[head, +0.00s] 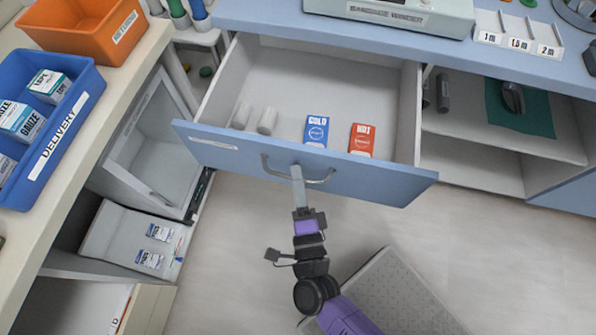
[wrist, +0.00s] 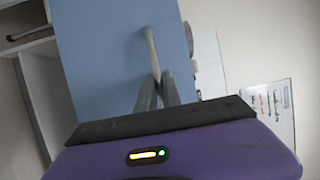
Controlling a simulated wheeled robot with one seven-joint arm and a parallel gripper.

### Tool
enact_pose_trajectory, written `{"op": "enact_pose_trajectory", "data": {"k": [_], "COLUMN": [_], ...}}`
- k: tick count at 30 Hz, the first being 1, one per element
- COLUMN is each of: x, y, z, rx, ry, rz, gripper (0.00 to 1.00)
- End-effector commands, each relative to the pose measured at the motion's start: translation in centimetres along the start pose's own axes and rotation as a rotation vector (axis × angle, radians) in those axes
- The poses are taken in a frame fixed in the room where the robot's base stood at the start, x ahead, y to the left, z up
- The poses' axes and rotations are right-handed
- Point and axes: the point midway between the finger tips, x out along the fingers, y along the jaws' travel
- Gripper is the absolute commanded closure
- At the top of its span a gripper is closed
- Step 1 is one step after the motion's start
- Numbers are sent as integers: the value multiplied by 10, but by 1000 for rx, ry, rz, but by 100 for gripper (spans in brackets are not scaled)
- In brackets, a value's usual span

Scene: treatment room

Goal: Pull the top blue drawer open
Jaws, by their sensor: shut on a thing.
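The top blue drawer (head: 230,150) stands pulled well out from under the blue counter in the head view, its inside showing. Its curved metal handle (head: 322,181) is at the middle of the blue front. My gripper (head: 297,180) is at the handle, with its fingers shut on the bar. In the wrist view the blue drawer front (wrist: 100,55) fills the upper middle, and the handle (wrist: 152,50) runs into my gripper fingers (wrist: 157,92). Part of the handle is hidden by the fingers.
In the drawer lie a blue COLD pack (head: 316,130), a red HOT pack (head: 361,139) and two pale rolls (head: 267,120). A side counter (head: 120,85) on the left holds a blue DELIVERY bin (head: 85,105) and an orange bin (head: 95,30).

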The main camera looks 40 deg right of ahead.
Motion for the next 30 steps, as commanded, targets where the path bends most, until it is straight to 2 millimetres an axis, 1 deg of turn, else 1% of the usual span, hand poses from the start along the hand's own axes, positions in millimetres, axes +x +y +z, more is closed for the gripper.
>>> {"op": "enact_pose_trajectory", "data": {"k": [3, 4, 7, 16, 19, 30], "x": [0, 0, 0, 0, -6, -63], "y": [0, 0, 0, 0, 1, 2], "z": [1, 1, 1, 0, 1, 1], "rx": [0, 0, 0, 0, 0, 0], "ry": [-3, -3, -3, -2, -2, -3], "rz": [1, 1, 1, 1, 2, 3], "gripper": [100, 88, 68, 68, 68, 68]}}
